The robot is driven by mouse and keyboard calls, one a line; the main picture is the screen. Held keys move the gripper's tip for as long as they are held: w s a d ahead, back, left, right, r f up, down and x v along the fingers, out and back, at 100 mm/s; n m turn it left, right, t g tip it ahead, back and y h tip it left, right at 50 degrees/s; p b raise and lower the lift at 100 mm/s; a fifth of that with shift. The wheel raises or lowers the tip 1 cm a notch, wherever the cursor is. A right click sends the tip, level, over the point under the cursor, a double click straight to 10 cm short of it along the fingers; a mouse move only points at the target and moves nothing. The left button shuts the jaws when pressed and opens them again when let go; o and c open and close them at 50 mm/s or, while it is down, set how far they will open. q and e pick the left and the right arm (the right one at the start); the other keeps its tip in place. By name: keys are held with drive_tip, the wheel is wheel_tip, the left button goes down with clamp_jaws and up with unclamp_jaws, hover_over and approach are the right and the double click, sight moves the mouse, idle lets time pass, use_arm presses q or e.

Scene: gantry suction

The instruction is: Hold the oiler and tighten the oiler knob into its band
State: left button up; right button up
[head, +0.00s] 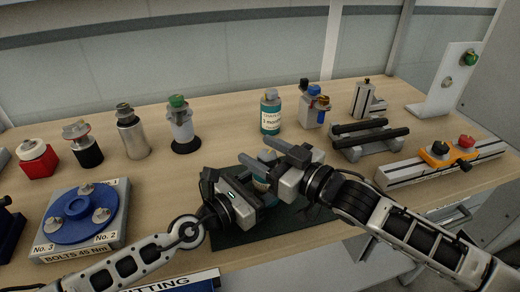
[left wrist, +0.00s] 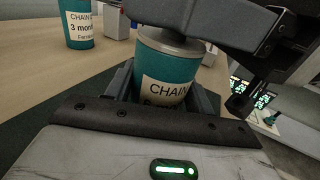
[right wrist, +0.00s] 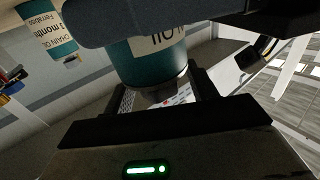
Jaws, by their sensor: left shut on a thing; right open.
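The held oiler is a teal can (left wrist: 165,70) with a "CHAIN" label, upright between the jaws of my left gripper (left wrist: 160,95). Its grey top (left wrist: 172,42) shows under the dark body of my right gripper. In the head view the left gripper (head: 258,182) is shut on the can, which is mostly hidden. My right gripper (head: 270,157) is open, above and close to the can's top. In the right wrist view the can (right wrist: 150,62) shows upside down beyond the right fingers. I cannot tell whether those fingers touch it. The knob and its band cannot be made out.
A similar teal bottle (head: 270,112) stands behind the grippers. A dark mat (head: 228,236) lies beneath them. A blue bolt disc (head: 78,212) is left; a rail fixture (head: 366,139) and a long rail (head: 400,176) are right. Several canisters line the back left.

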drive_tip(key=shift+w+a, duration=0.3)
drive_tip(key=shift+a, duration=0.1)
drive_tip(key=c, duration=1)
drive_tip(key=shift+s+a+m+t+h, duration=0.1)
drive_tip(key=shift+a+m+t+h, duration=0.05)
drive_tip(key=shift+m+t+h, duration=1.15)
drive_tip(key=shift+t+h, duration=0.1)
drive_tip(key=shift+t, duration=0.1)
drive_tip(key=shift+w+d+m+t+h, duration=0.15)
drive_tip(key=shift+m+t+h, duration=0.35)
drive_tip(key=shift+h, duration=0.25)
drive_tip(key=shift+w+d+m+t+h, duration=0.1)
drive_tip(key=shift+d+m+t+h, duration=0.1)
drive_tip(key=shift+m+t+h, duration=0.3)
drive_tip(key=shift+w+d+m+t+h, duration=0.15)
drive_tip(key=shift+m+t+h, duration=0.25)
drive_tip(key=shift+h, duration=0.55)
drive_tip(key=o, duration=1)
drive_tip(key=shift+s, duration=0.1)
